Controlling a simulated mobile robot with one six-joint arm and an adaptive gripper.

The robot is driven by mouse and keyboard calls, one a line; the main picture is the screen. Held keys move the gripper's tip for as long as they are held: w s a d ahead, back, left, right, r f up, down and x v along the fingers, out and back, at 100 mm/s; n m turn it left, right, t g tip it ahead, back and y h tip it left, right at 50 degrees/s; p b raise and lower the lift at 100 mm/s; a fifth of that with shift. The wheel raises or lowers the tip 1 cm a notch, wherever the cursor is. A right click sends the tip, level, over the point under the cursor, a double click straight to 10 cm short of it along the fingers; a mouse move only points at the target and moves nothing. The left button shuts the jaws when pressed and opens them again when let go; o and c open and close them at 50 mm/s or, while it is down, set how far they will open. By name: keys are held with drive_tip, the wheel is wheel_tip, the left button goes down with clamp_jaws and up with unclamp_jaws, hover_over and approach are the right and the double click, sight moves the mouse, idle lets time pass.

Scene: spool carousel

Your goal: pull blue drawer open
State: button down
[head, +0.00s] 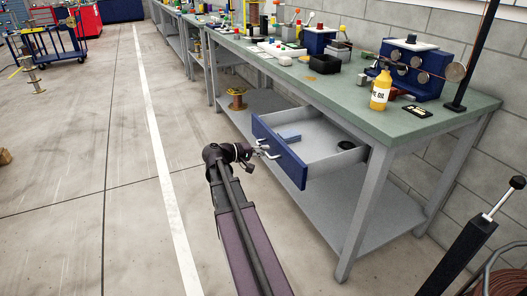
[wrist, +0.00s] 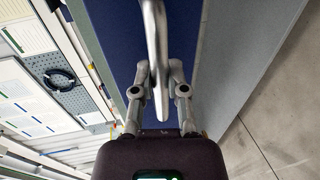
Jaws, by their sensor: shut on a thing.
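The blue drawer (head: 279,152) under the green-topped workbench (head: 344,98) is pulled well out in the head view, with its grey inside showing. My gripper (head: 264,151) is at the middle of the blue front. In the wrist view my gripper (wrist: 157,80) is shut on the grey bar handle (wrist: 155,45), which runs up and down the picture in front of the blue drawer front (wrist: 115,50). The fingertips are partly hidden behind the handle.
A yellow bottle (head: 380,90) stands near the bench's front edge, beside a blue device (head: 416,68) with round knobs. A lower shelf (head: 320,207) and bench leg (head: 364,212) are below and right of the drawer.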

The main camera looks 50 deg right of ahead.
drive_tip(key=shift+w+d, duration=0.1)
drive_tip(key=shift+d, duration=0.05)
drive_tip(key=c, duration=0.6)
unclamp_jaws()
drive_tip(key=shift+d, duration=0.1)
drive_tip(key=shift+c, duration=0.2)
